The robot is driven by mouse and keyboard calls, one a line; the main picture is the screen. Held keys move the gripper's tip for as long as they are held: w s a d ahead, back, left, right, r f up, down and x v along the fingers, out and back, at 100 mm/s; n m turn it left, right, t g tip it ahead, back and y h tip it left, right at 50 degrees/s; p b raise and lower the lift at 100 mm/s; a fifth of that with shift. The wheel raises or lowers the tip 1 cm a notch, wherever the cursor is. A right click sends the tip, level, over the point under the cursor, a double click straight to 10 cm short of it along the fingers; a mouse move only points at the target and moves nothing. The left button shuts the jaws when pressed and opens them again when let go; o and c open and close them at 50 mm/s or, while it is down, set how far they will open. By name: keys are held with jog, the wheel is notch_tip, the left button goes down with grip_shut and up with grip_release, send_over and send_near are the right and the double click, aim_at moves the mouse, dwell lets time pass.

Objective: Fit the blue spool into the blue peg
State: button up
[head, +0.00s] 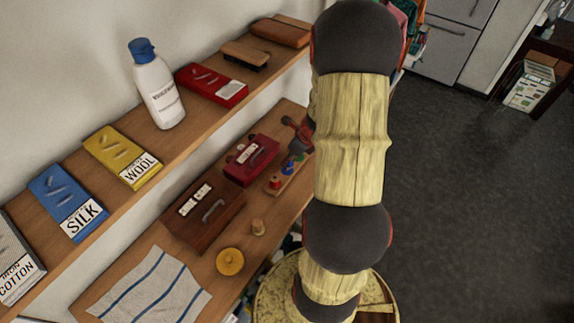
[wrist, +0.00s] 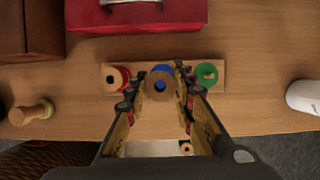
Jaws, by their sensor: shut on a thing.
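The blue spool (wrist: 160,88) has a pale wooden flange with a dark central hole, and blue shows just beyond its far edge. My gripper (wrist: 158,80) is shut on it, one finger at each side, over the middle of a wooden peg board (wrist: 138,70). The spool hides the blue peg, so I cannot tell whether it is around the peg or above it. In the head view, my gripper (head: 299,150) is partly behind my arm, with blue (head: 288,166) below it on the board (head: 273,191).
A red box (wrist: 138,14) stands behind. A wooden knob-like piece (wrist: 31,111) lies left, a white object (wrist: 303,96) right. A shelf (head: 187,127) runs above the table.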

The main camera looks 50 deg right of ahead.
jog(key=shift+w+f, duration=0.25)
jog(key=shift+f, duration=0.15)
jog(key=shift+w+d+f+b, duration=0.15)
jog(key=shift+f+b, duration=0.3)
jog(key=shift+f, duration=0.45)
jog(key=shift+w+d+f+b, duration=0.1)
jog(key=shift+f+b, duration=0.3)
jog(key=shift+f, duration=0.45)
jog(key=shift+a, duration=0.1)
jog(key=shift+f, duration=0.15)
jog(key=o, duration=0.9)
jog(key=shift+o, duration=0.3)
